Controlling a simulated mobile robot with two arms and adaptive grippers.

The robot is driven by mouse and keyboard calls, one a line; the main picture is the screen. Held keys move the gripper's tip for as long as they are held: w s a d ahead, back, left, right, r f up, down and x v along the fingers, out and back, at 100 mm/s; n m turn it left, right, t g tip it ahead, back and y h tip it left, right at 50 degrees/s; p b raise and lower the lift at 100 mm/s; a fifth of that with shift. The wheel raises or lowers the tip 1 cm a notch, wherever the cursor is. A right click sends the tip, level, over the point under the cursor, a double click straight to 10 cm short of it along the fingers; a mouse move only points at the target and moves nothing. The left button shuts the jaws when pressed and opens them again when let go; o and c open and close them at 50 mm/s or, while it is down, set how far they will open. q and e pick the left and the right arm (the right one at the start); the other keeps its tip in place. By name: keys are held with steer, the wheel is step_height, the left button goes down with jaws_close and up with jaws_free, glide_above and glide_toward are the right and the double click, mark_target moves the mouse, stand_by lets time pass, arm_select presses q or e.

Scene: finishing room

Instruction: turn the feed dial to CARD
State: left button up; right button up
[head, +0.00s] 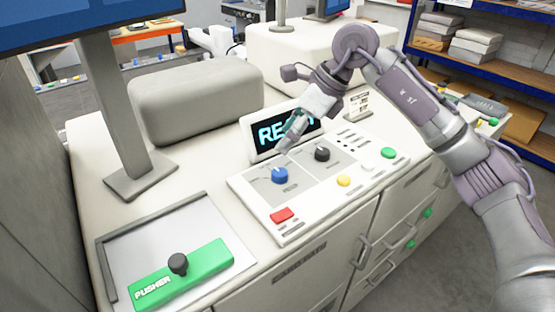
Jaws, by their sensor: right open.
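The control panel (257,189) has a blue dial (280,176) and a black dial (322,154) on its grey area. The lettering by the dials is too small to read, so I cannot tell which is the feed dial or where it points. My right gripper (286,147) comes in from the upper right and points down, open, just above and behind the blue dial, apparently not touching it. It covers part of the display (268,133), where "RE" shows. My left gripper is out of view.
The panel also carries a red button (282,215), a yellow button (343,181) and a green button (388,153). A green pusher block (205,268) with a black knob lies on a tray (110,255) at front left. A monitor stand (118,120) rises at left.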

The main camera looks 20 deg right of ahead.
steer(key=d+r+h, duration=0.1)
steer(key=d+h, duration=0.1)
steer(key=d, duration=0.2)
steer(key=p, duration=0.2)
glide_toward(280, 172)
steer(key=p+x, duration=0.2)
steer(key=x, duration=0.5)
steer(key=shift+w+a+f, duration=0.1)
steer(key=shift+a+f, duration=0.05)
steer(key=shift+f, duration=0.1)
steer(key=shift+w+a+f, duration=0.15)
steer(key=shift+a+f, duration=0.05)
steer(key=shift+f, duration=0.5)
